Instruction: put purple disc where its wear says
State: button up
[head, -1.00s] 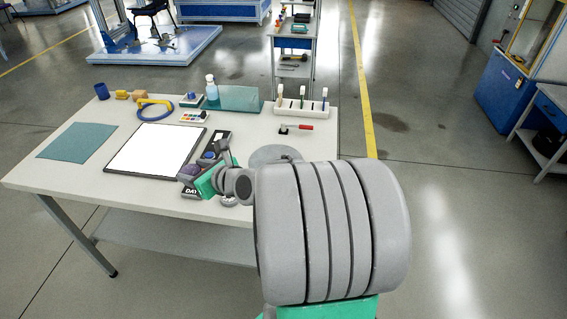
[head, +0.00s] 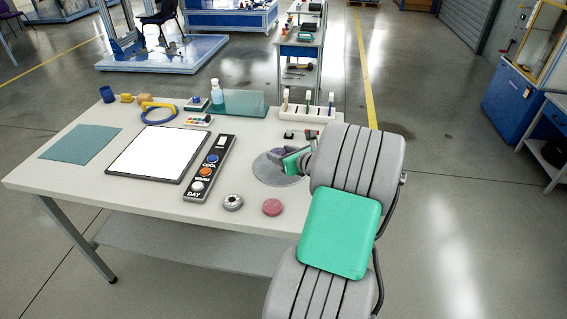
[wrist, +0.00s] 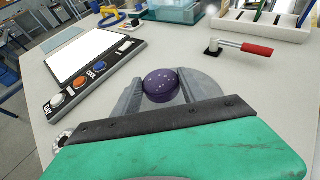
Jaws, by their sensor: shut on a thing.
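The purple disc (wrist: 161,85) is between the fingers of my gripper (wrist: 165,88) in the wrist view, its top speckled with small pale marks. In the head view my gripper (head: 284,160) is over the round grey plate (head: 268,178), shut on the purple disc (head: 279,152), which is partly hidden. I cannot tell whether the disc touches the plate. A dark strip (head: 215,160) lettered COOL, WARM and DAY lies to the left. It carries a blue disc (head: 212,159), an orange disc (head: 205,171) and a white disc (head: 197,186).
A grey-white notched disc (head: 232,202) and a dull red disc (head: 272,207) lie near the front edge. A white panel (head: 157,153) lies left of the strip. A red-handled clamp (wrist: 256,49) and a marker rack (head: 303,115) stand beyond the plate.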

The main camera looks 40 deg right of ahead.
jog(key=shift+w+d+f, duration=0.4)
jog(key=shift+d+f, duration=0.25)
jog(key=shift+f, duration=1.85)
jog(key=o, duration=1.6)
jog(key=shift+c, duration=0.2)
